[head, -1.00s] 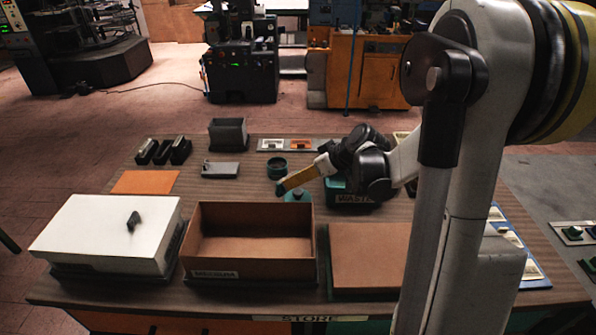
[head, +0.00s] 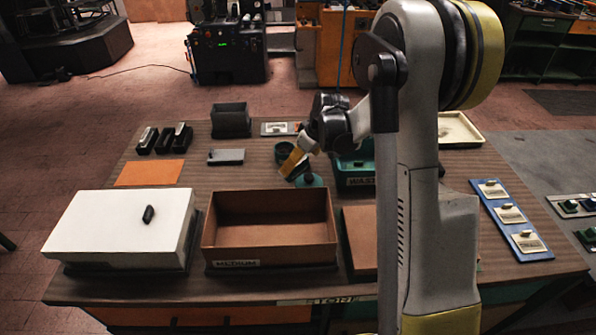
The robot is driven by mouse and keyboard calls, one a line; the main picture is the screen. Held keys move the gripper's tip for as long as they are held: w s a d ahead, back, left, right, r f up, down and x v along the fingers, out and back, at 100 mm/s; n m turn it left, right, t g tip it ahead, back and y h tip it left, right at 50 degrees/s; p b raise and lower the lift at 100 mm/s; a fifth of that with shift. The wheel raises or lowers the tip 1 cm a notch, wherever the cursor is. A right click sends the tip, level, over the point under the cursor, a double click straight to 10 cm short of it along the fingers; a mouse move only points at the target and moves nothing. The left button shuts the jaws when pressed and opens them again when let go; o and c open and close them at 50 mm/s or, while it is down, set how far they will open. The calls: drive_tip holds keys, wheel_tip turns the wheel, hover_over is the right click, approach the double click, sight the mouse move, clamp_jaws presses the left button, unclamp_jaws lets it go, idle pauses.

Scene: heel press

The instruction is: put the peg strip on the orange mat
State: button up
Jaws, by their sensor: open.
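The orange mat (head: 150,172) lies flat and bare on the left of the table. A small grey strip (head: 226,156), which looks like the peg strip, lies to the right of the mat, towards the back; its details are too small to make out. My gripper (head: 290,166) is right of the grey strip, angled down to the left, beside a dark green round cup (head: 285,152) and over a teal knobbed piece (head: 309,179). It is open, with nothing seen in it. My arm hides part of the table's right side.
A white lidded box (head: 120,225) and an open brown box (head: 268,245) stand in front. Several black blocks (head: 165,139) and a dark bin (head: 230,120) stand behind. A green waste bin (head: 355,178) is right of my gripper. A blue panel (head: 512,220) lies far right.

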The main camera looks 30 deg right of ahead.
drive_tip(key=x, duration=0.2)
drive_tip(key=shift+w+f, duration=0.1)
drive_tip(key=shift+f, duration=0.15)
drive_tip(key=shift+r, duration=0.1)
drive_tip(key=c, duration=1)
drive_tip(key=shift+c, duration=0.4)
drive_tip(key=shift+r, duration=0.15)
